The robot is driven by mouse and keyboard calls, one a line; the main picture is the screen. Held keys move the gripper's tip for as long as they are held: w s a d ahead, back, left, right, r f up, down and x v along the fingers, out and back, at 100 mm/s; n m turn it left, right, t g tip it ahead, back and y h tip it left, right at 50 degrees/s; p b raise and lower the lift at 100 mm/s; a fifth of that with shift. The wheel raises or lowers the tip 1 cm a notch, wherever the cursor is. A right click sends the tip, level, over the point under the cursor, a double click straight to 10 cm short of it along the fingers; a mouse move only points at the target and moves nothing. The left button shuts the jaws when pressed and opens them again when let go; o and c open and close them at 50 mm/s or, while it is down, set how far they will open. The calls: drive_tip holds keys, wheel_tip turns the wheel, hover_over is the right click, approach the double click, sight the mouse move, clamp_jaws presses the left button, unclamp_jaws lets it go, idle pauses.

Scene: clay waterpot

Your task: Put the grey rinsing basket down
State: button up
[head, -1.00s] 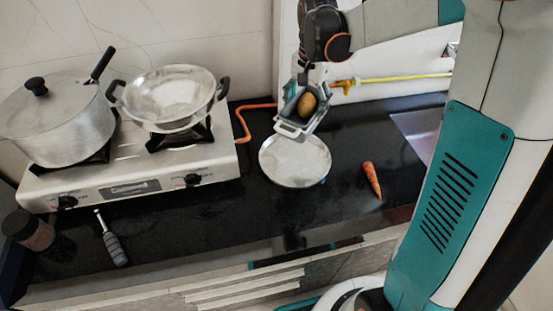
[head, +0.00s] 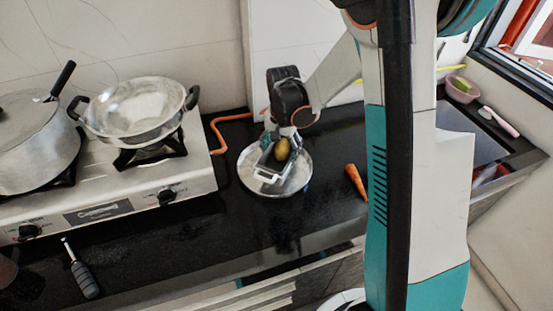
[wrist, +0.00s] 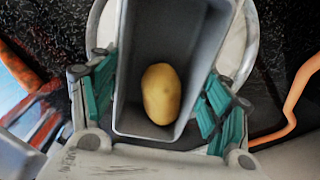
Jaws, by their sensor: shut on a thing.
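The grey rinsing basket (head: 266,164) is in my gripper (head: 282,148), with a brown potato (head: 284,148) inside it. In the head view the basket is low over a round metal plate (head: 302,180), within its outline. I cannot tell whether it touches the plate. In the wrist view the teal fingers of my gripper (wrist: 158,98) press on both sides of the basket (wrist: 140,50). The potato (wrist: 161,94) lies near the basket's close end, and the plate's rim (wrist: 251,40) shows behind the basket.
A gas stove (head: 120,208) with a wok (head: 135,112) and a lidded pot (head: 30,150) stands to the left. A carrot (head: 355,181) lies to the right. The black counter in front of the plate is clear.

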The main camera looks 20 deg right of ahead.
sight(280, 155)
drive_tip(key=shift+f+b, duration=0.4)
drive_tip(key=shift+f, duration=1.15)
drive_tip(key=shift+f, duration=0.2)
drive_tip(key=o, duration=1.2)
drive_tip(key=shift+r, duration=0.1)
wheel_tip(280, 155, up, 12)
drive_tip(key=p, duration=0.4)
drive_tip(key=s+r+n+t, duration=0.3)
drive_tip(key=s+r+n, duration=0.1)
drive_tip(key=s+r, duration=0.6)
drive_tip(key=s+r+n+t, duration=0.2)
drive_tip(key=s, duration=0.3)
drive_tip(key=s+a+r+n+t, duration=0.1)
drive_tip(key=s+r+n+t, duration=0.1)
drive_tip(key=s, duration=0.4)
drive_tip(key=shift+s+a+n, duration=0.2)
drive_tip(key=shift+a+n, duration=0.1)
drive_tip(key=shift+n, duration=0.2)
